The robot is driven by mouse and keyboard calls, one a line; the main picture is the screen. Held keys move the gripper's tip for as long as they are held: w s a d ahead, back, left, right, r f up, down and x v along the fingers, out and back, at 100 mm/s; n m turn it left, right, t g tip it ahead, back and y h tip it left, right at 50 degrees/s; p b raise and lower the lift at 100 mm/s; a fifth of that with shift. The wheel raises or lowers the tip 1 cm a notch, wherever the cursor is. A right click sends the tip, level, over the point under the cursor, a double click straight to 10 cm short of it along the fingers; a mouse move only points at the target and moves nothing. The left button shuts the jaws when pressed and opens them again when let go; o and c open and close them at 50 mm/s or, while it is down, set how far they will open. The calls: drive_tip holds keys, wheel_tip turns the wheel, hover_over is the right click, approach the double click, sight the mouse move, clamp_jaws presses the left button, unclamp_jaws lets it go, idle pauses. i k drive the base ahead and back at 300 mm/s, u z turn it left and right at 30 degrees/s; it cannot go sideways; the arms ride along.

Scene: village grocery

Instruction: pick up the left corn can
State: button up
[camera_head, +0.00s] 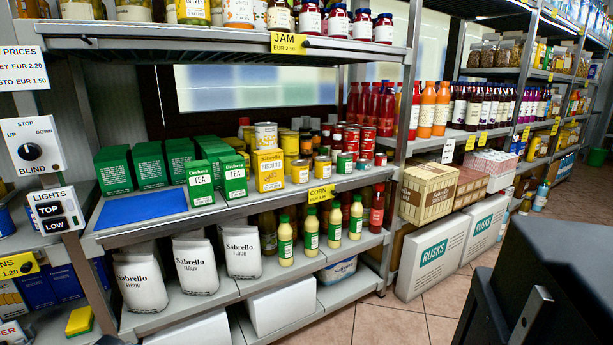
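Small cans stand on the middle shelf, behind a yellow CORN tag (321,193). The leftmost one by the tag is a short yellow can (300,171), just right of a yellow biscuit box (270,171). A second yellow can (322,165) stands to its right. A can with a green band (345,162) is further right. The print on these cans is too small to read, so I cannot tell for certain which are corn.
Green tea boxes (202,184) and a blue mat (141,208) lie left on that shelf. A jam shelf (200,38) hangs above the cans. Dressing bottles (310,230) and flour bags (195,265) stand below. Tiled floor (390,322) is clear in front.

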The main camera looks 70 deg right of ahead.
sight(300, 167)
drive_tip(key=z, duration=3.35)
drive_tip(key=i, duration=0.7)
drive_tip(key=u, duration=1.3)
